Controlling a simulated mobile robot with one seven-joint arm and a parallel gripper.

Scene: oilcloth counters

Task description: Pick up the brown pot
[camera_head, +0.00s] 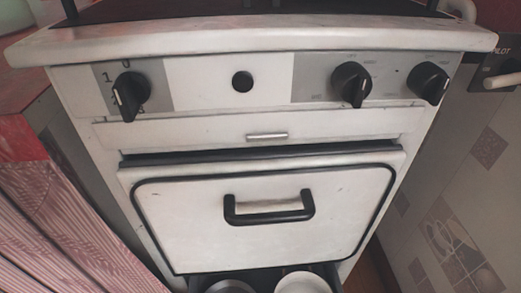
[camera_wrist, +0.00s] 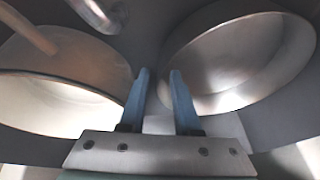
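In the wrist view, a round pot (camera_wrist: 75,60) with a brownish upper wall and a cream-lit lower part is at the left. A grey metallic pot (camera_wrist: 240,55) is at the right. The left one looks browner, but the lighting leaves it unclear which is the brown pot. My gripper (camera_wrist: 159,72) shows its two blue fingers apart, with nothing between them. The fingertips lie between the two pots in the picture; contact cannot be told. In the head view, a cream pot (camera_head: 303,283) and a grey pot (camera_head: 230,287) show partly at the bottom edge. My gripper is not seen there.
A white stove (camera_head: 265,215) has a closed oven door with a black handle (camera_head: 268,208) and several black knobs. The pots sit in an open dark drawer (camera_head: 258,275) below it. A pink-striped cabinet (camera_head: 60,225) stands left; a tiled panel (camera_head: 450,190) stands right.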

